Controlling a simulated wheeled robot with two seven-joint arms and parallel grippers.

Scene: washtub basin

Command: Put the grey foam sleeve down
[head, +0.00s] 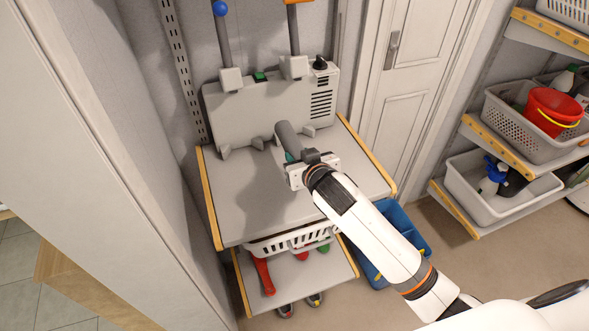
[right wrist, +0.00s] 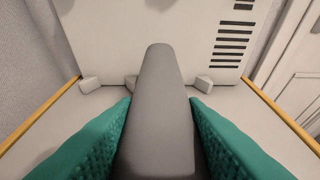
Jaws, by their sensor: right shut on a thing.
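The grey foam sleeve (head: 288,138) is a dark grey cylinder over the light grey table top, pointing toward the boiler-like unit at the back. My right gripper (head: 295,158) is shut on it. In the right wrist view the sleeve (right wrist: 157,100) lies between the two green finger pads (right wrist: 160,135), its far end pointing away toward the unit. I cannot tell whether the sleeve touches the table (head: 240,200). My left gripper is not in view.
A light grey unit (head: 235,115) with two pipes and small feet stands at the table's back. The table top is clear at left and front. Below are a white basket (head: 290,243) and a blue bin (head: 405,230). Shelves with baskets (head: 500,195) stand at the right.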

